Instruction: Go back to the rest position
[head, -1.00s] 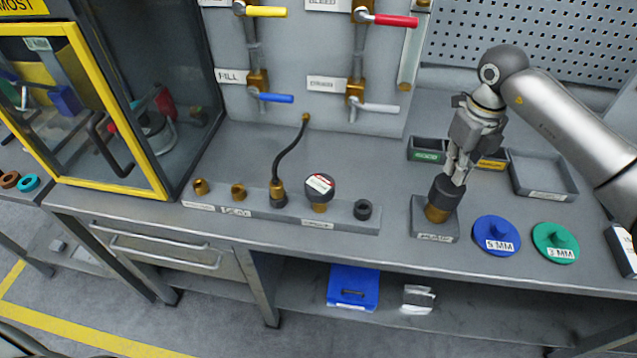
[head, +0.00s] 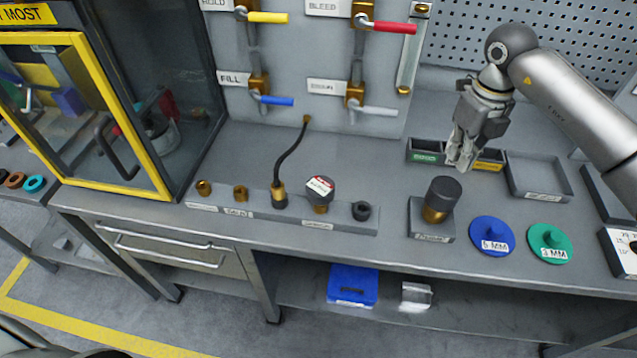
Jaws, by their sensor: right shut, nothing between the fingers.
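My right gripper (head: 459,163) comes in from the right and hangs above the back of the bench, in front of the small bins. It is shut and empty. Below and left of it, the dark-capped brass part (head: 441,201) stands upright on its grey stand (head: 431,230), apart from the fingers. My left gripper is not in view.
A blue 5 MM disc (head: 491,236) and a green 3 MM disc (head: 549,243) lie right of the stand. A grey rack (head: 345,220) with several fittings is on the left. Bins (head: 425,152) and a tray (head: 541,178) stand behind. Valve handles (head: 395,27) project from the panel.

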